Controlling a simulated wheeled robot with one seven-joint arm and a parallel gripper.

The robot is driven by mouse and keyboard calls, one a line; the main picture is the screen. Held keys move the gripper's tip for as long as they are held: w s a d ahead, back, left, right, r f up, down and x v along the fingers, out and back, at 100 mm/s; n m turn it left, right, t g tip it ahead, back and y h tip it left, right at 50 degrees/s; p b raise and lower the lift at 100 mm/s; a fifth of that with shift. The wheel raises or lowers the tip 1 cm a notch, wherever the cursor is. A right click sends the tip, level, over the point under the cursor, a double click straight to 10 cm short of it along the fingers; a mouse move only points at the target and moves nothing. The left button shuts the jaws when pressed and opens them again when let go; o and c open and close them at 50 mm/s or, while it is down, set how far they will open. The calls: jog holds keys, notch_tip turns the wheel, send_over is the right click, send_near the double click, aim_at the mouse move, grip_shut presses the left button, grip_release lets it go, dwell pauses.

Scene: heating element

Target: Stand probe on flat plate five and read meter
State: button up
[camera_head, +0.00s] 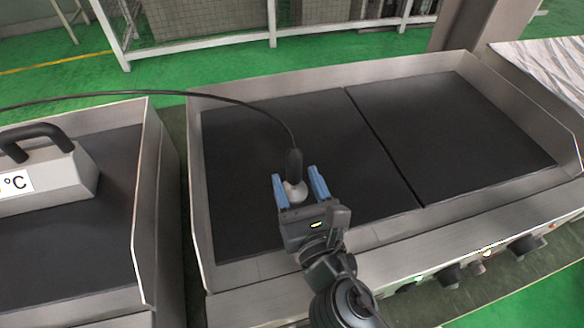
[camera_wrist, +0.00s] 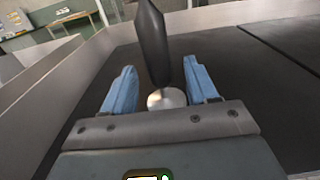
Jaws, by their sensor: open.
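The probe (camera_head: 294,163) has a black handle, a pale disc-like foot and a black cable from its top. It stands about upright on the left dark plate (camera_head: 235,150) of the right-hand griddle. My gripper (camera_head: 296,182) is open, its two blue fingers on either side of the probe's lower part. In the wrist view the probe (camera_wrist: 152,45) rises between the fingers with gaps visible at both sides. Its round foot (camera_wrist: 166,98) shows on the plate. The meter (camera_head: 45,180) is a grey box with a black handle on the left griddle; its label shows °C, the number is out of frame.
A second dark plate (camera_head: 450,130) lies right of a narrow seam and is bare. Raised metal walls (camera_head: 200,190) edge the griddle. Knobs (camera_head: 450,275) line its front. The cable (camera_head: 190,93) arches left towards the meter's side. A gap separates the two griddles.

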jog(key=s, duration=0.2)
jog(key=s+d, duration=0.1)
jog(key=s, duration=0.2)
jog(key=s+b, duration=0.1)
jog(key=s, duration=0.1)
jog(key=shift+s+d, duration=0.25)
